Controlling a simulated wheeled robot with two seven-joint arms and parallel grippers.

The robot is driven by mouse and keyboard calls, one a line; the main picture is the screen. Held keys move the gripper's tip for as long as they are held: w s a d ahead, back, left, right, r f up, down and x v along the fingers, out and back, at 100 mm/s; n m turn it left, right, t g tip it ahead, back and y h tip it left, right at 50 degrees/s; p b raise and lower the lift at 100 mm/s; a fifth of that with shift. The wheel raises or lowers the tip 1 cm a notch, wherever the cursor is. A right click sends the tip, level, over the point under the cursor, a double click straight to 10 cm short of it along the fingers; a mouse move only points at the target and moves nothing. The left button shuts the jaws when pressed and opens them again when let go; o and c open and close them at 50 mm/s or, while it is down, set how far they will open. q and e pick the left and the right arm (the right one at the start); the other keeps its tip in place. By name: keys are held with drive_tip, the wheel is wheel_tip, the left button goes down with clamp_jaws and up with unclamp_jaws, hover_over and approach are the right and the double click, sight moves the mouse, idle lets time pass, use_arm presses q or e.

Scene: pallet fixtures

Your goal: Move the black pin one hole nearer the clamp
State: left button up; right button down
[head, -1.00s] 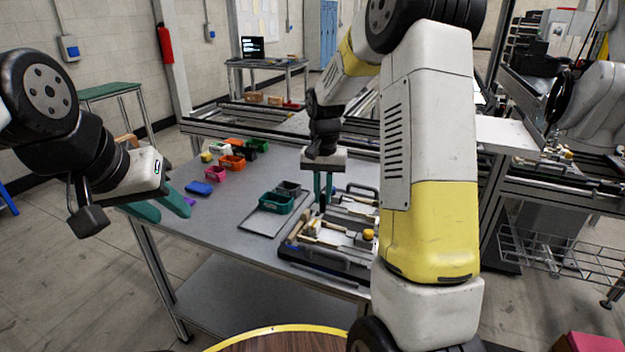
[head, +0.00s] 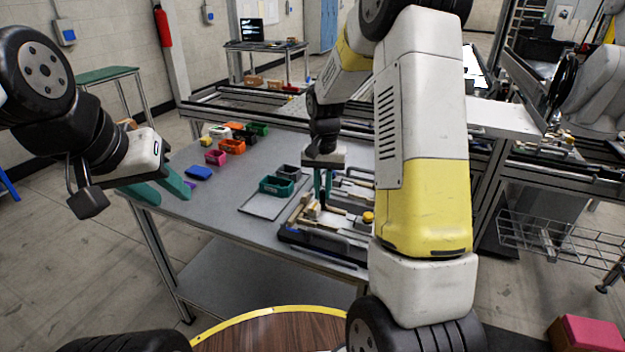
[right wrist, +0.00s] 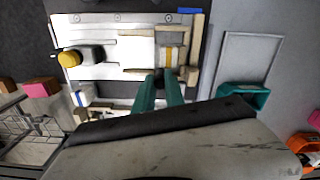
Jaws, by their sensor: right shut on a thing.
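My right gripper (head: 322,192) points down over the pallet fixture (head: 318,243). In the right wrist view its teal fingers (right wrist: 158,80) are closed around a small dark piece (right wrist: 157,72), which looks like the black pin. The pin's lower end and its hole are hidden, so I cannot tell whether it is seated. The fixture has a light plate (right wrist: 115,20), and a part with a yellow knob (right wrist: 69,59) sits at the left in the wrist view. I cannot tell for sure which part is the clamp. My left gripper (head: 168,192) is open and empty at the table's left edge.
Coloured bins, including an orange one (head: 232,146), and a blue block (head: 199,173) lie further back left. The table's (head: 225,205) left part is mostly clear.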

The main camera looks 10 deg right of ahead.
drive_tip(key=shift+f, duration=0.25)
drive_tip(key=shift+f, duration=0.25)
drive_tip(key=c, duration=1.3)
unclamp_jaws()
wheel_tip(320, 180, up, 8)
drive_tip(key=shift+f, duration=0.15)
